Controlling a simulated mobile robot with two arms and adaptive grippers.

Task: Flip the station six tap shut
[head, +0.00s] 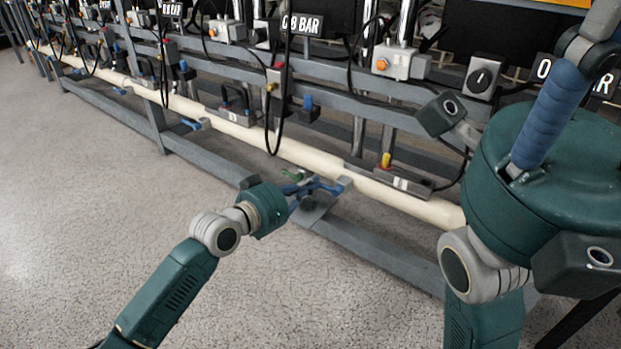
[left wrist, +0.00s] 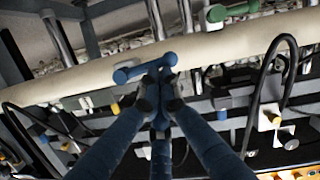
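A blue tap (left wrist: 140,70) sits at the cream pipe (left wrist: 80,82) in the left wrist view. My left gripper (head: 308,188) is low at the pipe rail in the head view. In the left wrist view its blue fingers (left wrist: 161,92) are drawn together, with the dark tips right at the tap. I cannot tell whether part of the tap is pinched between them. A small green piece (head: 293,175) shows beside the left gripper. My right gripper (head: 555,130) is large and near the camera at the right; its fingertips are mostly hidden or cut off. No station number is readable.
The cream pipe runs diagonally along a grey frame (head: 160,128), with orange-button boxes (head: 400,64), a dial box (head: 482,77), hanging black cables and BAR signs (head: 302,24). Speckled floor (head: 80,210) is clear at left.

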